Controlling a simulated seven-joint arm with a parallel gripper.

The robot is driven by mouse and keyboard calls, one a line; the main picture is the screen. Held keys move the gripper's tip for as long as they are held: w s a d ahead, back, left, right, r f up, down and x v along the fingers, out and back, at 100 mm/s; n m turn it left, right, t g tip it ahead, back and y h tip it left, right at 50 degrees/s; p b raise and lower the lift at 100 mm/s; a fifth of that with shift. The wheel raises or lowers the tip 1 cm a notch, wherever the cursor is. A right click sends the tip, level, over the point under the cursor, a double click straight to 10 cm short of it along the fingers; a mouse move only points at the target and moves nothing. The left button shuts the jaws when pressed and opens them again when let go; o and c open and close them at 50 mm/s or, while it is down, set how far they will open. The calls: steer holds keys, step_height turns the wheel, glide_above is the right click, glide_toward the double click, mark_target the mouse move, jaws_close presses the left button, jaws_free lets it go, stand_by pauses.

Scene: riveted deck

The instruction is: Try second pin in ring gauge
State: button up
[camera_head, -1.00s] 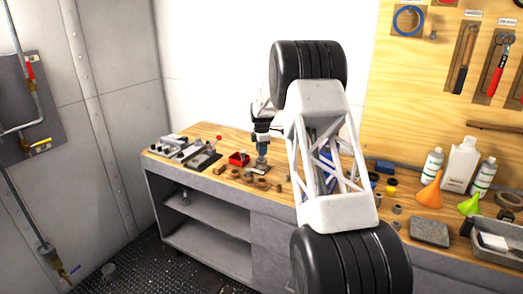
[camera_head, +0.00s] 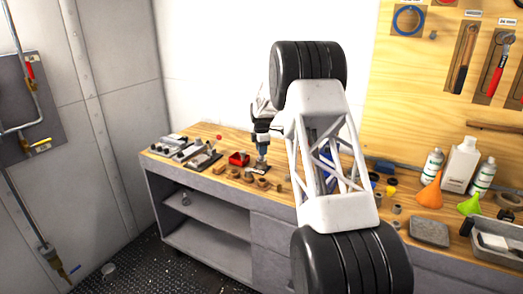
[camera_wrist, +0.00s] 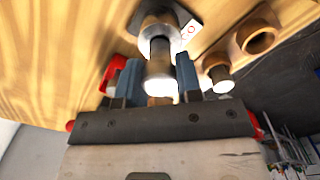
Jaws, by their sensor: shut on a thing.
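My gripper (camera_wrist: 157,82) is shut on a bare metal pin (camera_wrist: 160,68), held between its two blue-grey fingers in the wrist view. The metal ring gauge (camera_wrist: 148,33) lies just beyond the pin's far end, in line with it. The pin overlaps the ring in this view, and I cannot tell how far it is inside the bore. Another metal pin (camera_wrist: 220,80) stands in a wooden holder to the right. In the head view my gripper (camera_head: 262,163) is low over the bench, and the pin and ring are too small there to make out clearly.
A wooden holder (camera_wrist: 258,40) with an open hole is right of the ring. A red bin (camera_head: 238,159) stands left of my gripper, and wooden blocks (camera_head: 263,183) are in front. Metal fixtures (camera_head: 200,160) fill the bench's left end. Bottles (camera_head: 459,163) stand at the right.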

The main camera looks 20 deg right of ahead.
steer(key=shift+f, duration=0.45)
stand_by(1.1)
steer(key=shift+r, duration=0.25)
steer(key=shift+r, duration=1.45)
steer(key=shift+r, duration=0.1)
